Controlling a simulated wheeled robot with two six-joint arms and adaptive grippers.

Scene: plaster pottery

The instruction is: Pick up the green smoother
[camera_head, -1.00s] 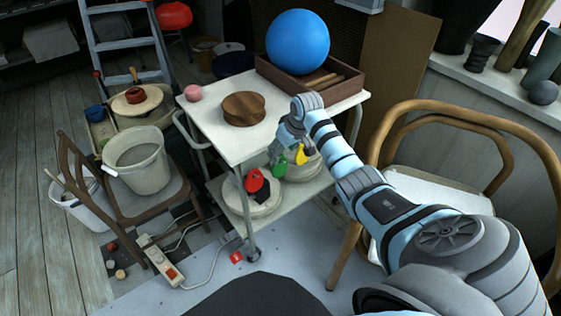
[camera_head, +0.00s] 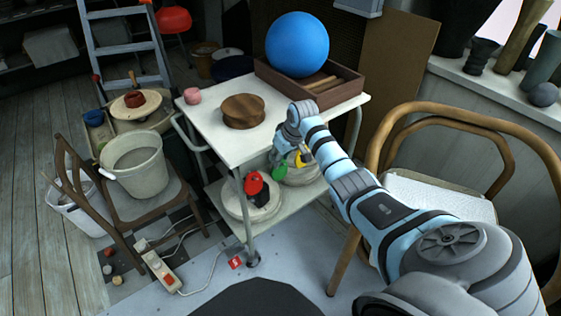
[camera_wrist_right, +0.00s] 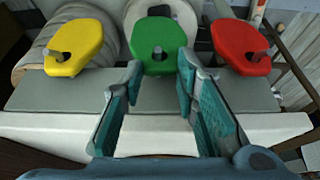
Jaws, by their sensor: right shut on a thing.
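The green smoother (camera_head: 279,171) is a rounded flat paddle with a small grey knob, on the cart's lower level. It shows at the top centre of the right wrist view (camera_wrist_right: 157,45). My right gripper (camera_wrist_right: 160,72) has its teal-padded fingertips at either side of the green smoother's near end and is shut on it. In the head view the gripper is mostly hidden by my own wrist. The yellow smoother (camera_wrist_right: 75,42) is left of the green one and the red smoother (camera_wrist_right: 238,42) is right of it. My left gripper is not in view.
The white cart top (camera_head: 205,118) is just above and beside my wrist, holding a wooden disc (camera_head: 243,111) and a tray with a blue ball (camera_head: 297,44). A wooden chair (camera_head: 470,111) stands close to my right arm. Round plaster pieces lie on the lower shelf (camera_head: 283,209).

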